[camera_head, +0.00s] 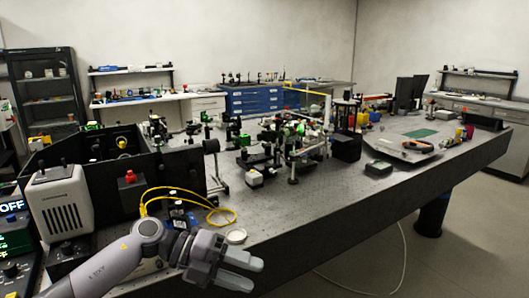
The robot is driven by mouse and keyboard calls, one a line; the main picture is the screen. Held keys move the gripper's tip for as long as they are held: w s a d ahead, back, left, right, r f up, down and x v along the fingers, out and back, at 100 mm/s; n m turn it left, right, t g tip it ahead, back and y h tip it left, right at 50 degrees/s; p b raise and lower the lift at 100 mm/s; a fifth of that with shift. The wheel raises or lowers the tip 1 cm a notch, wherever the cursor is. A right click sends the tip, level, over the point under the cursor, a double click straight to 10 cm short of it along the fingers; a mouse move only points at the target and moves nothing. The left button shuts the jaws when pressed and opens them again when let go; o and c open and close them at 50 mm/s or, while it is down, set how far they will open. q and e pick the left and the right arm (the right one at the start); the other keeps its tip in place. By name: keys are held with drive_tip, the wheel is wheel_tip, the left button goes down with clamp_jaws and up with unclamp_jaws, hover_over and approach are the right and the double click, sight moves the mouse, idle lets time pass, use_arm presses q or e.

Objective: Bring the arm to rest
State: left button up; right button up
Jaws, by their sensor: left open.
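My left arm comes in from the bottom left, and my left gripper (240,270) is over the near front edge of the optical table (350,205). Its fingers point to the right and are apart, with nothing seen between them. A small round white dish (236,236) sits on the table just beyond the gripper. My right gripper is not in view.
A loose yellow cable (215,217) lies behind the gripper. A beige vented box (62,205) and a black enclosure (110,175) stand at the left. Dense optics mounts (280,145) fill the table's middle. Open floor (470,240) lies at the right.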

use_arm(q)
drive_tip(key=s+d+f+n+t+h, duration=0.1)
drive_tip(key=s+d+n+t+h, duration=0.2)
drive_tip(key=n+t+h, duration=0.3)
drive_tip(key=s+a+f+n+t+y, duration=0.4)
drive_tip(key=a+f+n+y, duration=0.3)
drive_tip(key=n, duration=0.5)
drive_tip(key=s+a+f+n+t+y, duration=0.5)
drive_tip(key=a+f+n+y, duration=0.3)
drive_tip(key=f+n, duration=0.4)
drive_tip(key=shift+s+a+f+n+y, duration=0.2)
drive_tip(key=shift+s+f+n+y, duration=0.1)
drive_tip(key=shift+s+n+y, duration=0.3)
drive_tip(key=o, duration=0.3)
drive_tip(key=s+a+f+n+g+y, duration=0.1)
drive_tip(key=s+a+f+n+g, duration=0.1)
drive_tip(key=s+f, duration=0.3)
drive_tip(key=s+a+g, duration=0.1)
drive_tip(key=s, duration=0.2)
drive_tip(key=shift+s+a+f+n+y, duration=0.2)
drive_tip(key=shift+a+n+y, duration=0.1)
drive_tip(key=shift+n, duration=0.1)
drive_tip(key=o, duration=0.7)
drive_tip(key=shift+s+a+f, duration=0.15)
drive_tip(key=shift+s, duration=0.1)
